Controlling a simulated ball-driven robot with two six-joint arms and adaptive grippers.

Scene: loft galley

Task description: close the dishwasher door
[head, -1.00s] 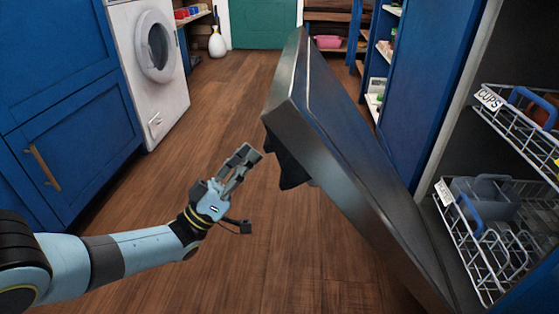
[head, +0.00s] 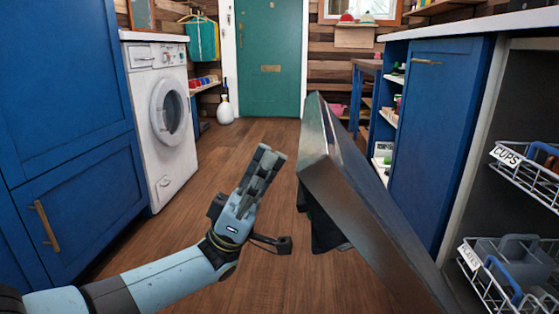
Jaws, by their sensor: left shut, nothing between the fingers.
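The dishwasher door (head: 385,240) is partly open. It is hinged low at the right and leans up and out to the left over the floor. The dishwasher opening at the right shows an upper rack (head: 530,178) labelled CUPS and a lower rack (head: 482,268) labelled PLATES. My left gripper (head: 268,155) is shut and empty, pointing up. It is left of the door's upper edge, with a gap between them.
Blue cabinets (head: 70,130) and a white washing machine (head: 160,125) line the left side. A blue cabinet door (head: 435,130) stands beyond the dishwasher. Wooden floor (head: 225,165) lies clear ahead to the green door (head: 270,60).

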